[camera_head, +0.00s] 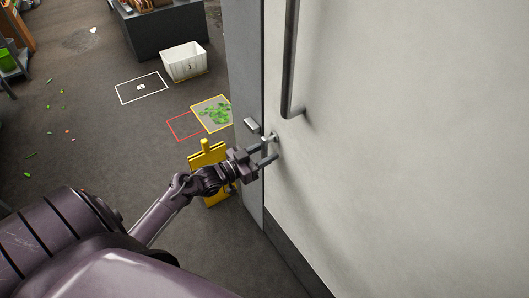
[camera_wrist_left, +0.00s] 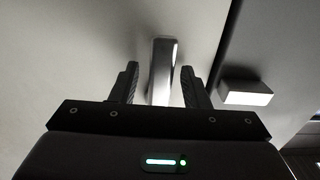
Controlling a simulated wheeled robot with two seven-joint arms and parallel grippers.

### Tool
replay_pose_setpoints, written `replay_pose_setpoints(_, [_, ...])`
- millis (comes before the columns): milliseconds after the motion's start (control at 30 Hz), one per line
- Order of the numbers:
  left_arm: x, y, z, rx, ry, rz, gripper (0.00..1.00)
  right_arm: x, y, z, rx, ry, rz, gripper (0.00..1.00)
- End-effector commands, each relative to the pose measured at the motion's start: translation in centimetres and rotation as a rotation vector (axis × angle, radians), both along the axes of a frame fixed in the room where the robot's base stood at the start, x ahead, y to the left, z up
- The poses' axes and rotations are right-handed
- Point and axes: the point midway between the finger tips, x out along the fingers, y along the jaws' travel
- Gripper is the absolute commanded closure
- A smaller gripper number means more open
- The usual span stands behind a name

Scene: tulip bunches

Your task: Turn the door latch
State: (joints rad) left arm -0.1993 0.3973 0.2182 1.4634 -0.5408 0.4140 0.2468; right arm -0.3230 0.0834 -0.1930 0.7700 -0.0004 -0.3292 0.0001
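The door latch (camera_head: 269,138) is a small metal lever on the pale door (camera_head: 400,130), near the door's left edge. My left gripper (camera_head: 264,153) reaches it from the left and is open at the latch. In the left wrist view, the silver latch lever (camera_wrist_left: 163,62) stands between the two dark fingers of my left gripper (camera_wrist_left: 160,72). A gap shows on the lever's left side; the right finger is very close to it, and I cannot tell whether they touch. My right gripper is not in view.
A long vertical handle (camera_head: 289,70) is above the latch. A small block (camera_head: 251,125) sits on the grey frame (camera_head: 247,60); it also shows in the left wrist view (camera_wrist_left: 245,93). A yellow stand (camera_head: 206,155) is behind my left wrist. A white bin (camera_head: 184,66) stands farther back.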

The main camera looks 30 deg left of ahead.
Motion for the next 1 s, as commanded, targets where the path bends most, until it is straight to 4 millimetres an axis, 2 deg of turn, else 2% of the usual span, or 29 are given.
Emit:
replay_pose_setpoints(33, [-0.01, -0.01, -0.01, 0.000, 0.000, 0.000, 0.63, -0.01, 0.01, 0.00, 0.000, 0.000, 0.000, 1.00])
replay_pose_setpoints(300, [-0.02, 0.01, 0.00, 0.000, 0.000, 0.000, 0.99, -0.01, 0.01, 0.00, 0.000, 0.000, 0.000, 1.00])
replay_pose_setpoints(333, [-0.02, 0.01, 0.00, 0.000, 0.000, 0.000, 1.00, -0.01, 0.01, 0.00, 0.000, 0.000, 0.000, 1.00])
replay_pose_setpoints(733, [0.03, 0.14, -0.02, 0.025, -0.010, -0.001, 1.00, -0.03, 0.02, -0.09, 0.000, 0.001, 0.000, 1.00])
replay_pose_setpoints(1000, [0.32, 0.79, 0.01, 0.158, -0.065, -0.001, 1.00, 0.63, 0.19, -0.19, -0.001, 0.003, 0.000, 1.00])
